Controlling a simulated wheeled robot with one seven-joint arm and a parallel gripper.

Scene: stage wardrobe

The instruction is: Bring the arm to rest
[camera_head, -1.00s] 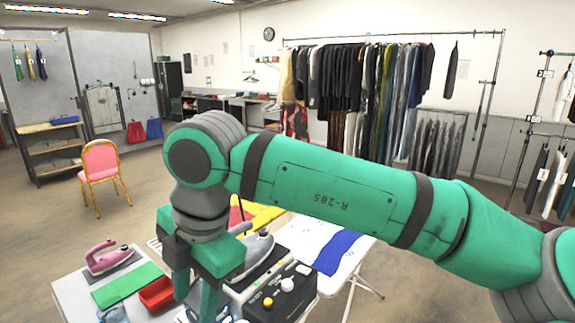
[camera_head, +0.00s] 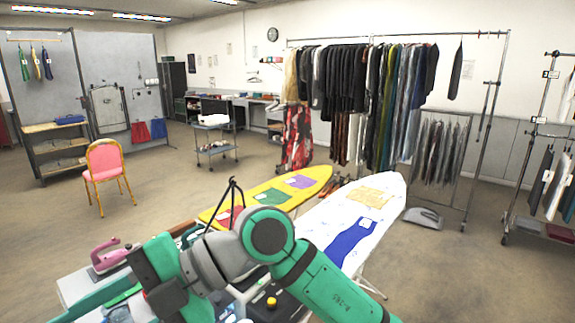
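My arm is folded low in the front of the head view, with its green links and grey joints over the work table. My gripper (camera_head: 92,300) is at the lower left, pointing left above the table. One long green finger shows clearly; the other cannot be made out, so its opening is unclear. I see nothing held in it. The pink iron (camera_head: 105,256) stands on the table just behind the gripper. Much of the table top is hidden by my arm.
A yellow ironing board (camera_head: 316,178) and a white one (camera_head: 392,190) with blue cloth stand beyond my arm. A pink chair (camera_head: 104,163) is at left, a trolley (camera_head: 215,147) behind. Clothes racks (camera_head: 480,150) line the right.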

